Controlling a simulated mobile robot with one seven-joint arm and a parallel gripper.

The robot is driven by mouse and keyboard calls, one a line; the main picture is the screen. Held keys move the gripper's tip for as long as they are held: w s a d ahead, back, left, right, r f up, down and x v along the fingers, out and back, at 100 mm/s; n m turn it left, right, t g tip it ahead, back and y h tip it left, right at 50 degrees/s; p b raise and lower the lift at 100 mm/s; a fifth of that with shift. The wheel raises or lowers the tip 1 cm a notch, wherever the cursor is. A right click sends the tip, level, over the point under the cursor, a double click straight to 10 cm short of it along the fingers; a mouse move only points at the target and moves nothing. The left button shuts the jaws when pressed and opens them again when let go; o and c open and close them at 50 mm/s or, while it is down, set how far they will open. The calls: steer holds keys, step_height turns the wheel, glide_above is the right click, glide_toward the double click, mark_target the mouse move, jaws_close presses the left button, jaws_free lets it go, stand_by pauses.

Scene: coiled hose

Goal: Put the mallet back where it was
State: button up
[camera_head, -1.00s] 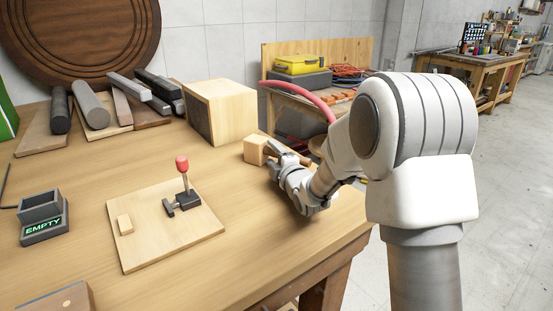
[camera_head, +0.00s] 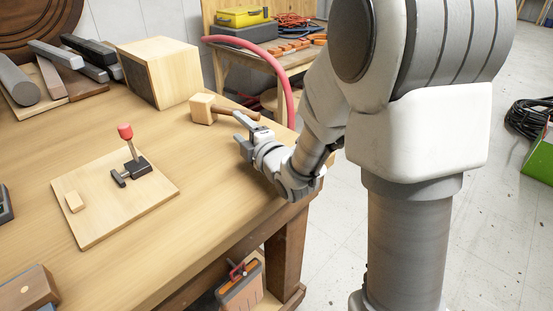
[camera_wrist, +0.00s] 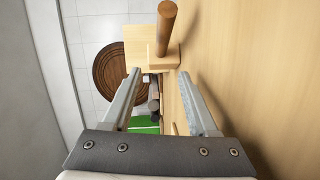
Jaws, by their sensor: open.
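The mallet has a pale block head (camera_head: 201,108) and a brown handle (camera_head: 236,112). It lies on the workbench near its far right edge, with the handle pointing right. In the wrist view the brown handle (camera_wrist: 166,28) shows at the top, beyond the fingertips, with part of the pale head behind it. My gripper (camera_head: 241,131) is low over the bench's right edge, just on the near side of the handle. In the wrist view my gripper (camera_wrist: 159,76) is open, with nothing between its fingers.
A pale board (camera_head: 105,205) with a red-knobbed lever (camera_head: 126,134) and small wooden block lies on the bench (camera_head: 190,215). A large wooden box (camera_head: 160,70) stands behind the mallet. A red hose (camera_head: 285,70) arches behind the bench. Bare bench lies between board and mallet.

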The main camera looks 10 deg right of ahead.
steer(key=shift+d+r+m, duration=0.2)
steer(key=shift+m, duration=0.1)
steer(key=s+d+m+h, duration=0.1)
steer(key=s+d+r+m+g+h, duration=0.1)
steer(key=m, duration=0.1)
steer(key=s+d+r+m+g+h, duration=0.1)
steer(key=d+m, duration=0.1)
steer(key=shift+s+d+r, duration=0.1)
steer(key=shift+s, duration=0.25)
steer(key=s+d+m+g, duration=0.1)
steer(key=s, duration=0.1)
steer(key=s+d+m+h, duration=0.1)
steer(key=s+m, duration=0.1)
steer(key=s+r+m+g+h, duration=0.1)
steer(key=s+m, duration=0.1)
steer(key=shift+d+g, duration=0.3)
steer(key=shift+d, duration=0.1)
steer(key=s+d+m+g, duration=0.1)
steer(key=s+m+g, duration=0.5)
steer(key=s, duration=1.4)
steer(key=m, duration=0.4)
steer(key=shift+s+f+h, duration=0.3)
steer(key=shift+d, duration=0.1)
step_height(320, 180, up, 17)
steer(key=p, duration=1.7)
